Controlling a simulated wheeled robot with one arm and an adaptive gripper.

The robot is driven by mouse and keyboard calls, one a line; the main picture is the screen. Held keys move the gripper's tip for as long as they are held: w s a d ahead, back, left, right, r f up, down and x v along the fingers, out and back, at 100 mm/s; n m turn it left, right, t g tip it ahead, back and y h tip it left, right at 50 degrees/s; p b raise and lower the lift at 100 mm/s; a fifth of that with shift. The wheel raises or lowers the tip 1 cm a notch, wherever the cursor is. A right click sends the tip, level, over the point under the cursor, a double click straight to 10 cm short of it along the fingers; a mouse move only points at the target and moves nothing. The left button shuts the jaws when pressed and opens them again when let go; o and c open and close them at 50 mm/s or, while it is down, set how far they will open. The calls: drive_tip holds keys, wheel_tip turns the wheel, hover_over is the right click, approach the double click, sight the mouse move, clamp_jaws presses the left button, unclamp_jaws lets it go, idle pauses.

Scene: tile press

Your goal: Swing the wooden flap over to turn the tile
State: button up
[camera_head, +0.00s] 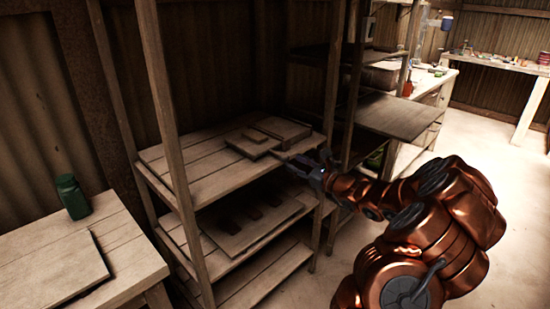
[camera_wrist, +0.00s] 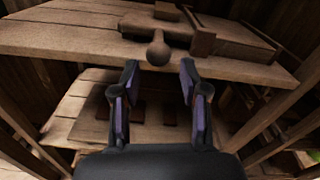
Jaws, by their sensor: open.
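The wooden flap (camera_head: 247,148) lies flat on the left of the press on the upper shelf; in the wrist view the flap (camera_wrist: 140,24) has a round knob (camera_wrist: 158,53) on a short stem at its near edge. A small square piece, seemingly the tile (camera_head: 256,136), lies on it; it also shows at the top of the wrist view (camera_wrist: 167,10). A second board (camera_head: 285,128) lies to the right. My gripper (camera_head: 313,165) is at the shelf's front edge. In the wrist view my gripper (camera_wrist: 159,66) is open, its fingers either side of the knob's line, apparently short of it.
The upper shelf (camera_head: 215,183) has bare planks left of the press. A lower shelf holds a board (camera_head: 225,238) with several dark patches. Wooden posts (camera_head: 170,130) frame the rack. A green jar (camera_head: 72,197) stands on a table at left. Open floor (camera_head: 490,150) lies at right.

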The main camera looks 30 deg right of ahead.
sight(286, 159)
drive_tip(key=x, duration=0.7)
drive_tip(key=shift+w+a+p, duration=0.1)
drive_tip(key=shift+p, duration=0.2)
clamp_jaws()
drive_tip(key=shift+f, duration=0.1)
drive_tip(key=shift+a, duration=0.2)
drive_tip(key=shift+d, duration=0.1)
drive_tip(key=shift+p, duration=0.3)
